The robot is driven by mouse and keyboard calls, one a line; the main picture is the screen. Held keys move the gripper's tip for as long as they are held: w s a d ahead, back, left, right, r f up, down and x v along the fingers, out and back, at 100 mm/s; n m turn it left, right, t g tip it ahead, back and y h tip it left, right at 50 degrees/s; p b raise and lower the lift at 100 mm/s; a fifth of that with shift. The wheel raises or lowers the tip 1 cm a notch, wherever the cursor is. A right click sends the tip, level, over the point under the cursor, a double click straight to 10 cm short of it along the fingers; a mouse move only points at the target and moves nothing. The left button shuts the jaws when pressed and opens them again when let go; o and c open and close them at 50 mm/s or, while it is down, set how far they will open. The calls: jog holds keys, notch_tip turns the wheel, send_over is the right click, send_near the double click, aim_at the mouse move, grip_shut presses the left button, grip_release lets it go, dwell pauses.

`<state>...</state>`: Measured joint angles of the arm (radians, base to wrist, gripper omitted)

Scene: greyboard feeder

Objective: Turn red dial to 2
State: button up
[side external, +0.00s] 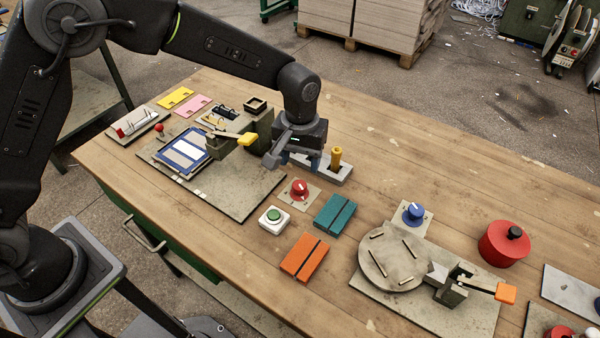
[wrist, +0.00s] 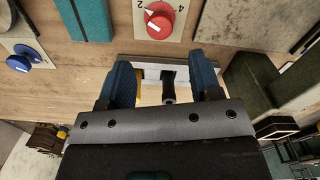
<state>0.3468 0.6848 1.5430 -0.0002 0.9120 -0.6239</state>
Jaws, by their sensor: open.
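The red dial (side external: 300,188) sits on a small pale plate on the wooden table, with a white pointer mark on top. In the wrist view the red dial (wrist: 160,27) is at the top centre, beyond the fingertips. Its plate shows a 2 and a 4, and the white mark lies on the dial's upper left, towards the 2 side; its exact setting I cannot tell. My gripper (side external: 301,162) is just behind the dial, above the table. In the wrist view my gripper (wrist: 163,74) has its blue fingers apart, with no dial between them.
A green button (side external: 274,215), a teal block (side external: 335,213) and an orange block (side external: 304,257) lie in front. A blue dial (side external: 413,213) is to the right.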

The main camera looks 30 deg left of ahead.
aim_at(300, 183)
notch_tip(300, 183, up, 7)
dwell(0.3)
jog(key=s+a+r+m+t, duration=0.2)
jog(key=s+a+r+t, duration=0.1)
jog(key=s+a+r, duration=0.85)
jog(key=s+a+m+t, duration=0.1)
jog(key=s+a, duration=0.4)
jog(key=s, duration=0.8)
jog(key=shift+t, duration=0.8)
jog(key=shift+r, duration=0.1)
